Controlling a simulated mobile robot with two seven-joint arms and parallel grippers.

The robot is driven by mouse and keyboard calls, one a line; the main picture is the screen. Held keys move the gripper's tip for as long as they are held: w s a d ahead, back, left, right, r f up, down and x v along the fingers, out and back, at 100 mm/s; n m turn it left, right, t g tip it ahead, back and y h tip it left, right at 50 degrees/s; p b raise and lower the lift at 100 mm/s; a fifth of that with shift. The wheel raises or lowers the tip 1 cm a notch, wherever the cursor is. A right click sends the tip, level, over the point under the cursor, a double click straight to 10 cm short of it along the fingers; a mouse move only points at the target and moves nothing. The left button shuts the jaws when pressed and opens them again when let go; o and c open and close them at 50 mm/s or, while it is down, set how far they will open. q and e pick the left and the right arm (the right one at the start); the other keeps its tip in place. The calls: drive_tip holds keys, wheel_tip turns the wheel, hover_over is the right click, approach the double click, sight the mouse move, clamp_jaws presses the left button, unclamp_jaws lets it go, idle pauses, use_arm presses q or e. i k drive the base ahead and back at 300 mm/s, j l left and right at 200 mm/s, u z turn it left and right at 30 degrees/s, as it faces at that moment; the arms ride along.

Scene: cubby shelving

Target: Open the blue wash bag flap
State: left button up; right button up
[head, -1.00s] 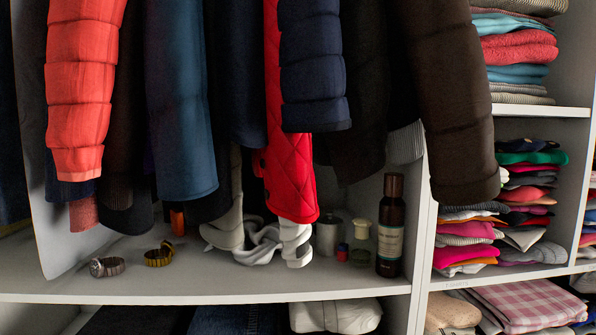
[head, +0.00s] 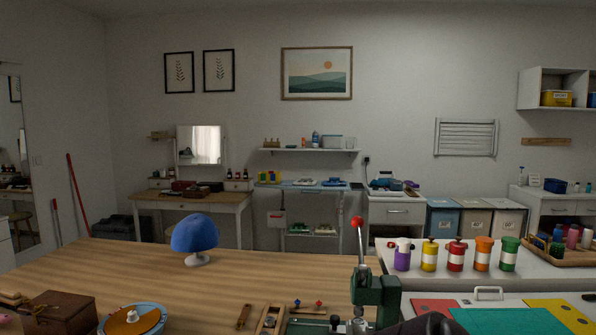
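I cannot make out a blue wash bag with a flap for certain. A small dark blue boxy item (head: 555,185) stands on the white cabinet at the far right; it is too small to tell what it is. Blue items (head: 385,184) also lie on the drawer unit by the back wall, with no clear shape. Neither of my grippers is in the head view. A dark rounded shape at the bottom edge, right of centre, cannot be made out.
A wide wooden table (head: 290,268) fills the foreground, with a blue dome lamp (head: 195,235), a brown box (head: 60,312) and a green lever press (head: 375,296). Colored jars (head: 455,255) stand on a white surface at right. A desk (head: 190,200) and bins (head: 475,222) line the back wall.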

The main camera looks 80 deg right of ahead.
sight(556, 188)
drive_tip(key=z, duration=2.9)
drive_tip(key=l+z, duration=0.35)
drive_tip(key=i+l+z, duration=0.2)
drive_tip(key=l+z, duration=0.2)
drive_tip(key=i+l+z, duration=0.15)
drive_tip(key=l+z, duration=0.2)
drive_tip(key=l, duration=0.15)
drive_tip(key=i+l+z, duration=0.45)
drive_tip(key=l+z, duration=0.15)
drive_tip(key=z, duration=0.15)
drive_tip(key=i+l+z, duration=0.2)
drive_tip(key=z, duration=0.15)
drive_tip(key=i+l+z, duration=0.2)
drive_tip(key=i+z, duration=0.15)
drive_tip(key=i, duration=0.2)
drive_tip(key=i+z, duration=0.35)
drive_tip(key=i, duration=1.55)
drive_tip(key=i+l+u, duration=0.1)
drive_tip(key=i+u, duration=0.25)
drive_tip(key=i, duration=0.95)
